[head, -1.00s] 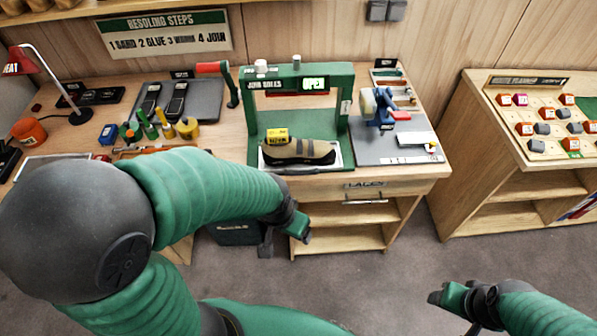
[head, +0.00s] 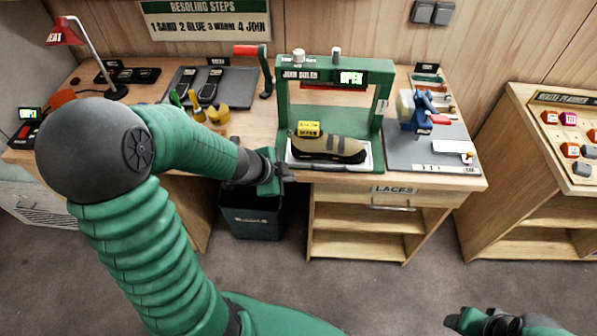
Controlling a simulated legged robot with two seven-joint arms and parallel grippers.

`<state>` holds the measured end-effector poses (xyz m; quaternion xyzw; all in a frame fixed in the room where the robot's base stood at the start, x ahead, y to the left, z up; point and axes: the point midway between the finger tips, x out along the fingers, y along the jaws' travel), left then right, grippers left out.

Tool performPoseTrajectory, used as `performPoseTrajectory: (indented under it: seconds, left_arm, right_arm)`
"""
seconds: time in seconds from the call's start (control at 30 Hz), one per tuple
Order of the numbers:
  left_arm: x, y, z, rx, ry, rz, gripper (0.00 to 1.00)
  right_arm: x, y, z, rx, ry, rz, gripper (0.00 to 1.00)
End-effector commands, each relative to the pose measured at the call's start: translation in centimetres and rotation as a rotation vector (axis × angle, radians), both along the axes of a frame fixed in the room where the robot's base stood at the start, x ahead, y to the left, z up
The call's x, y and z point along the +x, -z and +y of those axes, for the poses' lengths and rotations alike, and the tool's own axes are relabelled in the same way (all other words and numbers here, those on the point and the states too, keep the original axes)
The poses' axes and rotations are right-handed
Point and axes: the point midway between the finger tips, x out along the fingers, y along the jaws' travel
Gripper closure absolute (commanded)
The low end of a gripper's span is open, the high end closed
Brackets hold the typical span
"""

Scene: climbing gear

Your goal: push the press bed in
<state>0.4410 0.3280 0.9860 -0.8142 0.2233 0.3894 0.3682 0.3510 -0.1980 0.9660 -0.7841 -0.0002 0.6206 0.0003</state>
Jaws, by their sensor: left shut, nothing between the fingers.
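The green press (head: 379,101) stands on the workbench, its display lit "OPEN". Its light bed (head: 296,163) sticks out at the front, with a tan and dark shoe (head: 328,146) lying on it. A yellow tag block (head: 308,128) is on the shoe. My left gripper (head: 283,178) is shut and empty, just in front of the bed's left front corner; I cannot tell whether it touches. My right gripper (head: 462,320) is at the bottom right edge, partly cut off, and its fingers are unclear.
A grey mat (head: 430,155) with a blue tool (head: 424,105) lies right of the press. A red-handled lever (head: 264,70) stands to its left. A LACES drawer (head: 393,197) is below the bench top. A dark bin (head: 252,217) stands on the floor under my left forearm.

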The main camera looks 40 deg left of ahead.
Motion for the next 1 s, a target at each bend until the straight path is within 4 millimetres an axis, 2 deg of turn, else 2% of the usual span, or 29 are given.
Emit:
performPoseTrajectory:
  seconds: [0.03,0.27,0.3,0.33,0.5,1.0]
  left_arm:
    - [0.7,1.9,-0.1,-0.004,0.000,-0.001,1.00]
    - [3.7,5.8,-0.4,-0.004,-0.002,-0.001,1.00]
    - [4.2,5.6,-0.4,-0.005,-0.003,-0.002,1.00]
    - [4.8,4.7,0.0,-0.004,-0.003,-0.002,1.00]
    - [6.7,4.7,1.3,-0.004,-0.004,-0.002,1.00]
    - [7.3,5.0,1.8,-0.001,-0.004,-0.001,1.00]
  right_arm:
    - [0.0,1.7,0.0,0.000,0.000,0.000,0.42]
    - [0.0,5.1,0.0,0.000,0.000,0.000,0.42]
    - [0.0,4.7,0.0,0.000,0.000,0.002,0.42]
    - [-0.1,3.5,0.0,0.000,0.000,0.002,0.42]
    - [0.0,2.0,0.0,0.000,0.000,-0.001,0.42]
    - [0.0,1.8,0.0,0.000,0.000,0.001,0.42]
